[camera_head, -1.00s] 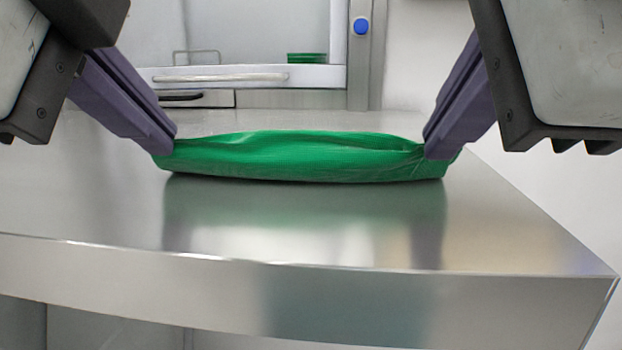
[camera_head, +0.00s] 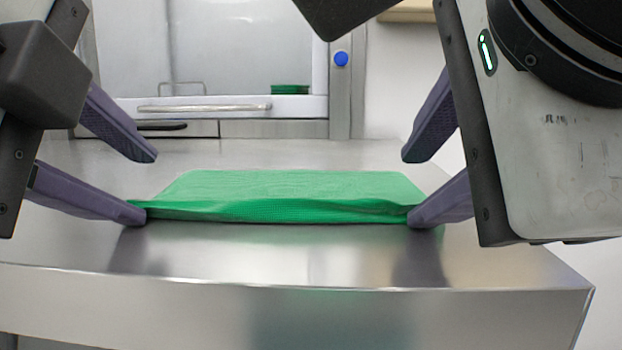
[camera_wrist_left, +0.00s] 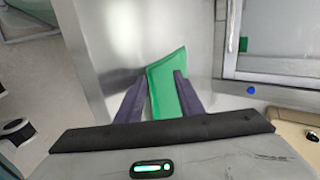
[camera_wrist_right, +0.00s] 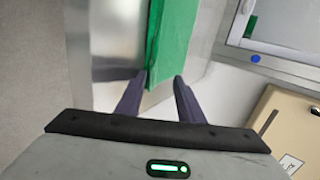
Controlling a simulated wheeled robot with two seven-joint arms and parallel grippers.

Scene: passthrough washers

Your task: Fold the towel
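The green towel (camera_head: 290,192) lies folded and flat on the metal table, with a raised, rounded fold along its near edge. It also shows in the left wrist view (camera_wrist_left: 164,84) and in the right wrist view (camera_wrist_right: 172,45). My left gripper (camera_head: 148,185) is open at the towel's left end; its lower finger tip is by the near left corner. My right gripper (camera_head: 408,190) is open at the right end; its lower finger tip is by the near right corner. Neither gripper is closed on the cloth.
The metal table (camera_head: 290,255) is bare in front of the towel, and its near edge is close. Behind it stands a washer-like cabinet with a handle (camera_head: 205,107), a green item (camera_head: 290,89) inside, and a blue button (camera_head: 341,59).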

